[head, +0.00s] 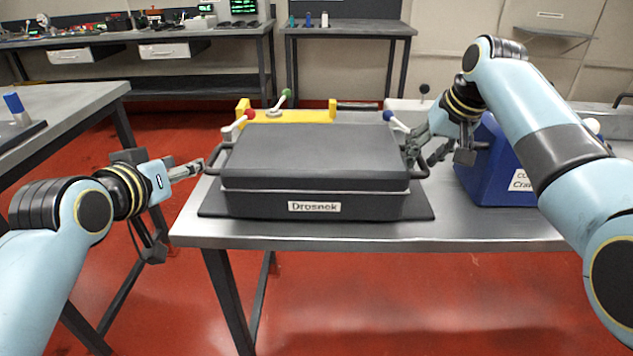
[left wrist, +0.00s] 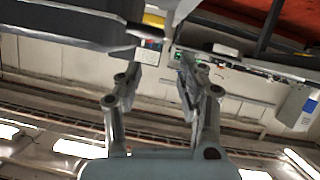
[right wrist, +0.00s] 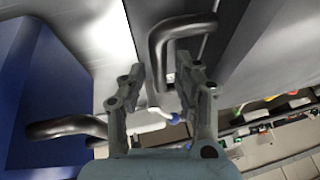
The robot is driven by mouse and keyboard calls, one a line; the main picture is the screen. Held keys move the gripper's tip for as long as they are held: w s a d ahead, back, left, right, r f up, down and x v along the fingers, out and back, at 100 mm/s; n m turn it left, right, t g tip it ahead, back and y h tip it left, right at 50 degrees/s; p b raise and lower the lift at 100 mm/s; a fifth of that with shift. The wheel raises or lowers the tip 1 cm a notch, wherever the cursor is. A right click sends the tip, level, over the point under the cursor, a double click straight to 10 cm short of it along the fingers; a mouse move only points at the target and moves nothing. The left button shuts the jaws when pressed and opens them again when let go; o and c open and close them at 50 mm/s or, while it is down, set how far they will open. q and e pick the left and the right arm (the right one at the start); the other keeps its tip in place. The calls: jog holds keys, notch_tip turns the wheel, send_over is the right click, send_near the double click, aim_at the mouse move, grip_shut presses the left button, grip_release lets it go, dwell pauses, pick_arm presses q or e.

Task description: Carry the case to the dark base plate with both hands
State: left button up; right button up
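The dark grey case (head: 315,160), labelled "Drosnek", sits lid shut and level on the dark base plate (head: 424,213) on the metal table. It has a tubular handle on each side. My left gripper (head: 199,166) is at the left handle (head: 213,158); its fingers also show apart and empty in the left wrist view (left wrist: 158,85). My right gripper (head: 416,148) is at the right handle (head: 421,165). In the right wrist view its fingers (right wrist: 160,85) are apart, with the dark bent handle (right wrist: 158,45) just beyond their tips.
A blue crate (head: 483,175) stands on the table close to the right of the case, beside my right gripper. A yellow object (head: 305,115) and several ball-topped levers stand behind the case. Another table (head: 60,105) is at the left. The table's front strip is clear.

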jog(key=v, duration=1)
jog(key=shift+r, duration=0.2)
jog(key=shift+s, duration=0.1)
